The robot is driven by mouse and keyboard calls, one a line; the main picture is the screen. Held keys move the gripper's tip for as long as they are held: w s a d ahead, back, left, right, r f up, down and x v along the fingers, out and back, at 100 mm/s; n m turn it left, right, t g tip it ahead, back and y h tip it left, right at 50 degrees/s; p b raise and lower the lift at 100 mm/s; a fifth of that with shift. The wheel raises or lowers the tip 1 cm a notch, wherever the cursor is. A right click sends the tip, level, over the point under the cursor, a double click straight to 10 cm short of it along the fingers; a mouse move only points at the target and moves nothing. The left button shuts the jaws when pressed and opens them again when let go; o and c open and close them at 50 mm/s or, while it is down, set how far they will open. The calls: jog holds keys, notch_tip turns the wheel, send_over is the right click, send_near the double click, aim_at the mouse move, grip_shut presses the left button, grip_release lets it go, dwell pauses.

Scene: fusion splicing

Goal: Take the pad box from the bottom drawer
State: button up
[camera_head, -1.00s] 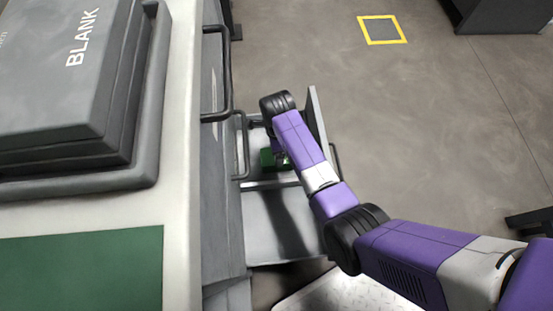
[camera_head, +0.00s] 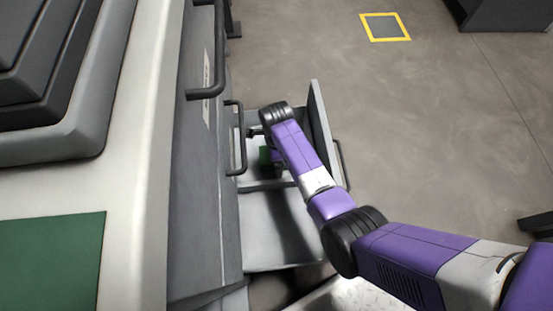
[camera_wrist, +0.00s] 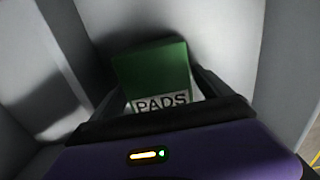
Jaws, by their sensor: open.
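The pad box is a green box with a white label reading PADS (camera_wrist: 152,68), in the wrist view. In the head view a small part of the green box (camera_head: 265,156) shows beside my arm, inside the open bottom drawer (camera_head: 280,230). My gripper (camera_wrist: 160,90) reaches down into the drawer, with its two dark fingers apart on either side of the box. The box's lower part is hidden behind my gripper's body. I cannot tell whether the fingers touch the box. In the head view my arm hides the fingers.
The drawer's front panel (camera_head: 321,125) stands upright to the right of my wrist. A divider crosses the drawer. Cabinet handles (camera_head: 237,138) stick out on the left. The worktop with a green mat (camera_head: 50,262) is above. Open floor lies beyond, with a yellow square (camera_head: 385,27).

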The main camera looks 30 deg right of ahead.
jog(key=shift+c, duration=0.2)
jog(key=c, duration=1.5)
jog(key=shift+r, duration=0.15)
